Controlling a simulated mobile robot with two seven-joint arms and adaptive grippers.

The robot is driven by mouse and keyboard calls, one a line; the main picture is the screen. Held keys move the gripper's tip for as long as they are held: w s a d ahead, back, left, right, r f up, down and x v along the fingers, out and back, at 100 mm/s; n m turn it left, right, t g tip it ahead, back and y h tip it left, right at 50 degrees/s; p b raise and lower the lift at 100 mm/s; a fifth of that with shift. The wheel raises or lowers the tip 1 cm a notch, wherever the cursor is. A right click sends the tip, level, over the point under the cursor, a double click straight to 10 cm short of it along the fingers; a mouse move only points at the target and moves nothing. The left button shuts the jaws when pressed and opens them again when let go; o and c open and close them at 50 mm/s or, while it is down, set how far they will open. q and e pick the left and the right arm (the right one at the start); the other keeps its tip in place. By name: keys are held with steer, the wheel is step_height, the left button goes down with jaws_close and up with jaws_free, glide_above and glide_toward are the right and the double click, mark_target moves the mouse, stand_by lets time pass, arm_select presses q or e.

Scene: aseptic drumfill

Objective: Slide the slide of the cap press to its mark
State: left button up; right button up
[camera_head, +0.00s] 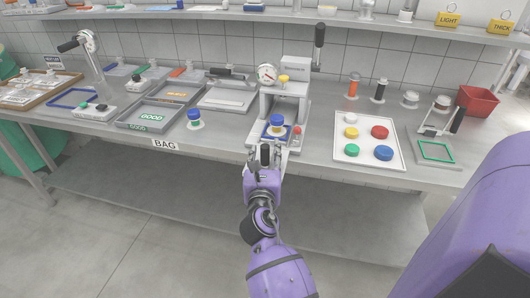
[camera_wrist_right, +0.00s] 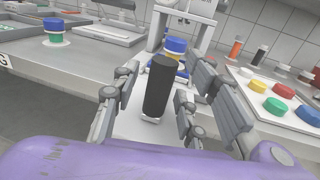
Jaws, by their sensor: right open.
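The grey cap press (camera_head: 292,80) stands at the middle of the bench, with a round dial and a black-handled lever. Its slide (camera_wrist_right: 138,122) is a pale plate reaching towards me, with an upright black handle (camera_wrist_right: 158,88) at its near end. A blue-capped container (camera_head: 277,121) sits on the slide's blue-framed place under the press; it also shows behind the handle in the wrist view (camera_wrist_right: 175,47). My right gripper (camera_head: 267,158) is at the bench's front edge. Its open fingers stand either side of the black handle, apparently not gripping it. My left gripper is out of view.
Right of the press lies a white tray (camera_head: 345,153) with several coloured caps. Left stands another blue-capped container (camera_head: 195,120), beside grey trays (camera_head: 163,103). A red bin (camera_head: 478,101) is at the far right. The floor before the bench is clear.

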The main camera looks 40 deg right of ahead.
steer(key=shift+w+d, duration=0.2)
jaws_close()
stand_by(0.3)
steer(key=x, duration=0.1)
steer(key=p+x, duration=0.1)
steer(key=x, duration=0.1)
steer(key=shift+s+d+r, duration=0.2)
steer(key=shift+d, duration=0.05)
steer(key=shift+w+d+f, duration=0.2)
jaws_free()
steer(key=shift+s, duration=0.1)
